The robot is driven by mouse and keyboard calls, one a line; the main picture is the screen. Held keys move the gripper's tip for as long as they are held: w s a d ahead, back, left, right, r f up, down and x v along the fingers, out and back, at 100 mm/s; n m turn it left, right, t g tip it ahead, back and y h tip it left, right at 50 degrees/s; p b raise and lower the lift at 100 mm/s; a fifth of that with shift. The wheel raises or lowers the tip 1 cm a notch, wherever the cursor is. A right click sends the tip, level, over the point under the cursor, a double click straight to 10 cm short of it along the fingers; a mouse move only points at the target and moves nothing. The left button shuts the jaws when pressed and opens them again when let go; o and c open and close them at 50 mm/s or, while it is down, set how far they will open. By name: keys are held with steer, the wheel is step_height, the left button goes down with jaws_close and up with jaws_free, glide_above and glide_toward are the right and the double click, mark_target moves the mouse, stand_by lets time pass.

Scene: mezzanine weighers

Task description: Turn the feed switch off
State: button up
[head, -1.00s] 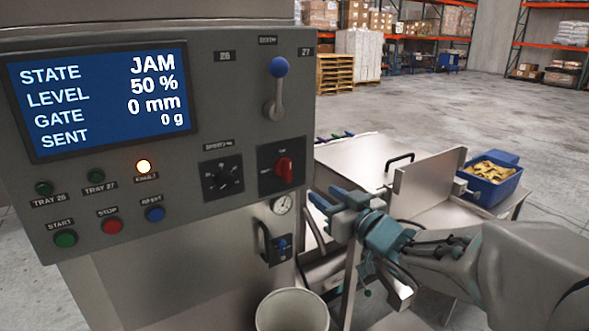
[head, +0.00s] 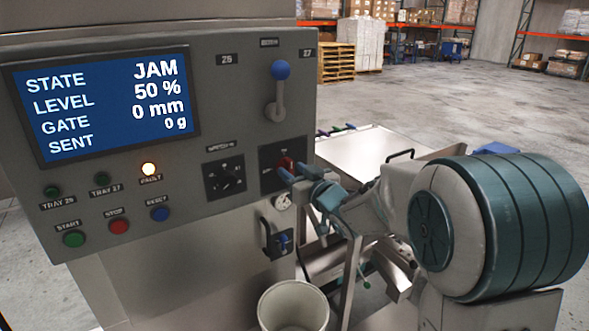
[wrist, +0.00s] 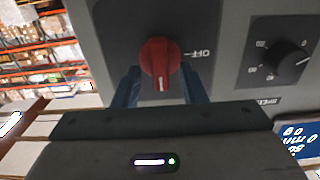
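The feed switch, a red rotary knob (head: 286,164), sits on a dark plate at the panel's lower right. In the wrist view, which looks upside down, the red knob (wrist: 160,60) has its white mark pointing down and the OFF label to its right. My gripper (wrist: 161,80) has its two blue fingers spread on either side of the knob, with gaps visible beside its handle. In the head view my gripper (head: 290,173) is at the knob and partly covers it. Whether the fingers touch the knob cannot be told.
A black dial (head: 226,179) sits left of the switch. A blue-topped lever (head: 280,90) is above it. The screen (head: 105,105) reads JAM, and the fault lamp (head: 149,169) is lit. A gauge and a small blue-handled valve (head: 283,240) are below. A bucket (head: 293,305) stands in front.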

jaws_close()
steer(key=shift+f+b, duration=0.1)
steer(key=shift+b, duration=0.4)
steer(key=shift+f+n+b, duration=0.15)
steer(key=shift+n+b, duration=0.55)
steer(key=shift+b, duration=0.2)
steer(key=shift+s+a+f+n+b, duration=0.1)
steer(key=shift+a+n+b, duration=0.05)
steer(key=shift+n+b, duration=3.95)
steer(key=shift+a+n+b, duration=0.15)
steer(key=shift+n+b, duration=3.9)
steer(key=shift+n, duration=0.05)
